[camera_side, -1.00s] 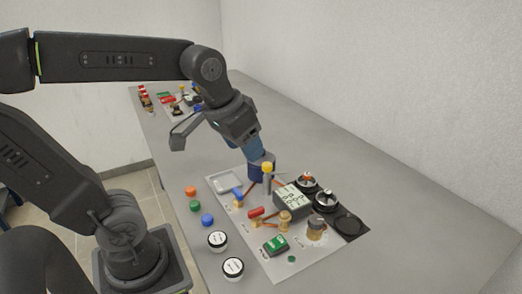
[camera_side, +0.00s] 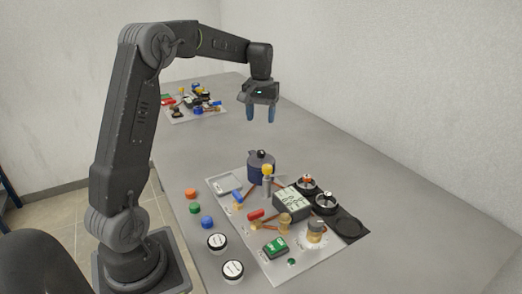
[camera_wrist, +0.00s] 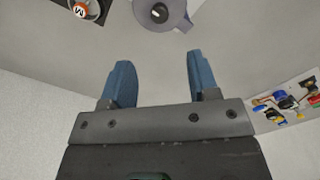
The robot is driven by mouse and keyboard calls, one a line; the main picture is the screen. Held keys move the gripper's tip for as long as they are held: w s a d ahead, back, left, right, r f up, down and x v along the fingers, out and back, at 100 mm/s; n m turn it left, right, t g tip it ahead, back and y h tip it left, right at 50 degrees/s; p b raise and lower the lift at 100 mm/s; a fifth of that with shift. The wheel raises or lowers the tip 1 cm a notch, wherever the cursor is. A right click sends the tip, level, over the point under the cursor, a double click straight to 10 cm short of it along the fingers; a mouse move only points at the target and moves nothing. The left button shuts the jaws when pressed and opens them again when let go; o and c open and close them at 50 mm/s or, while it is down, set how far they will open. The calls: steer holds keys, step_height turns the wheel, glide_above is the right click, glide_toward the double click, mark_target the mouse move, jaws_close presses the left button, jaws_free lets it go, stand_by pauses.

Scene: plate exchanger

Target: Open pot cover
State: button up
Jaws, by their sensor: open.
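The dark blue pot (camera_side: 261,174) stands upright on the white mat, at its far edge. Its cover (camera_side: 257,157) is on, with a black knob (camera_side: 261,153) on top. In the wrist view, the grey cover (camera_wrist: 146,20) and dark knob (camera_wrist: 160,12) show at the top edge, partly cut off. My gripper (camera_side: 260,119) hangs above the pot, pointing down, well clear of it. Its two blue fingers are apart with nothing between them, as the wrist view also shows (camera_wrist: 159,62).
On the mat (camera_side: 290,268) stand a dark box with a white face (camera_side: 292,200), round gauges (camera_side: 325,202), pipes and valves. Loose caps (camera_side: 207,222) and round dials (camera_side: 232,270) lie left of it. A second mat (camera_side: 192,114) lies far back. The table between is clear.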

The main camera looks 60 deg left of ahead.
mark_target(261, 151)
step_height(261, 151, down, 12)
steer(key=shift+f, duration=0.1)
steer(key=shift+c, duration=0.4)
jaws_close()
stand_by(0.3)
